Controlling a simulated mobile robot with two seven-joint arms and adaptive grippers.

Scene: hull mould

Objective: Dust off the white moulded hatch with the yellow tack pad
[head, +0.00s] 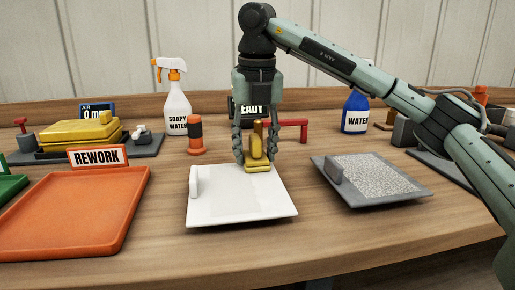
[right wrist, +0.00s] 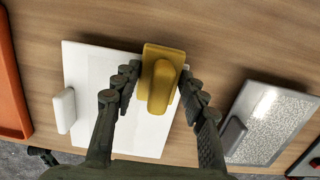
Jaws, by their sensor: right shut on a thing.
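The white moulded hatch (head: 215,206) lies flat on the bench, with a white upright handle at its left edge and a faint greyer rectangle across its middle. It also shows in the right wrist view (right wrist: 88,85). My right gripper (head: 257,157) is shut on the grip of the yellow tack pad (head: 258,168). The pad is at the hatch's back edge, right of its middle; I cannot tell whether it touches the surface. In the right wrist view the pad (right wrist: 160,80) sits between both fingers, overlapping the hatch's edge. My left gripper is not in view.
A grey hatch with a speckled panel (head: 408,196) lies to the right. An orange tray (head: 75,208) with a REWORK sign (head: 98,156) is at the left. Behind stand a soapy water bottle (head: 177,108), an orange-black cylinder (head: 196,135) and a blue water bottle (head: 355,113).

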